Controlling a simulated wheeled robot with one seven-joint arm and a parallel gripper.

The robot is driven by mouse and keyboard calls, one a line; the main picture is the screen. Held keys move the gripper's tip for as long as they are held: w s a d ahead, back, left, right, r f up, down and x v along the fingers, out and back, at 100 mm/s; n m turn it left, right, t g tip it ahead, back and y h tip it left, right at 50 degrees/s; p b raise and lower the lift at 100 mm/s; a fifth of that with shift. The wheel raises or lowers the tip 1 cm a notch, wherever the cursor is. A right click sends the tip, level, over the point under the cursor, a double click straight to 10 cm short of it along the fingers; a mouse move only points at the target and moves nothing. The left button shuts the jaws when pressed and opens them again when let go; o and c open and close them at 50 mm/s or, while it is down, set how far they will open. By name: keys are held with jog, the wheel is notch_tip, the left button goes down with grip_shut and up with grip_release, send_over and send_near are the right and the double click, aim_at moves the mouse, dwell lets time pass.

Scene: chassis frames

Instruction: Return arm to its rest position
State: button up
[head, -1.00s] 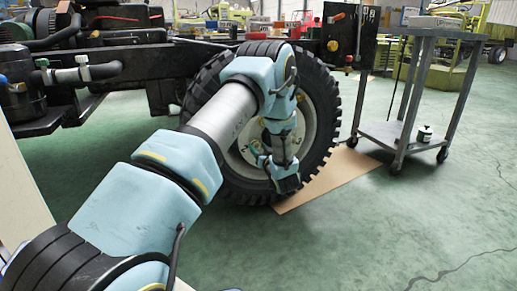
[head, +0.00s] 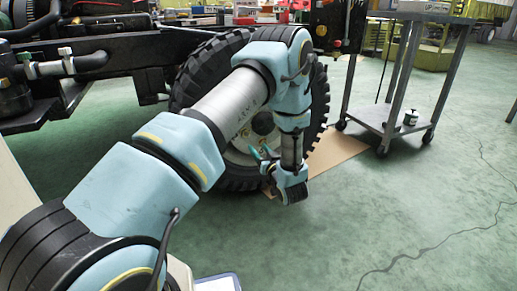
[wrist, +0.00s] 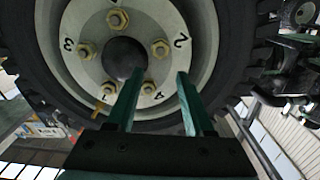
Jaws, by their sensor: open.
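My arm reaches out from the lower left of the head view and bends down in front of the wheel (head: 182,92). My gripper (head: 262,155) is at the arm's end, in front of the lower part of the wheel. In the wrist view my gripper (wrist: 160,76) shows two green fingers apart, with nothing between them. The wheel's pale hub (wrist: 87,28) with several brass nuts and painted numbers lies beyond the fingers. The fingers appear apart from the hub, but the exact gap cannot be told.
A grey trolley (head: 385,118) stands to the right with a small container (head: 410,117) on its lower shelf. A brown board (head: 338,148) lies on the floor by the wheel. The dark chassis frame (head: 100,50) runs at the left.

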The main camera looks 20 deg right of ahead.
jog(key=w+a+r+g+h+p, duration=0.2)
jog(key=a+r+g+h+p, duration=0.2)
jog(key=a+r+g, duration=0.45)
jog(key=s+a+r+g+y+p, duration=0.15)
jog(key=s+a+r+g, duration=0.35)
jog(key=s+a, duration=0.6)
jog(key=s+a+r+g+p, duration=0.25)
jog(key=s+a+r, duration=0.55)
jog(key=s, duration=0.5)
notch_tip(320, 180, up, 36)
jog(key=m+p, duration=0.1)
jog(key=p, duration=3.6)
jog(key=shift+w+a+r+p, duration=0.15)
jog(key=shift+w+a+p, duration=0.15)
jog(key=shift+a, duration=0.05)
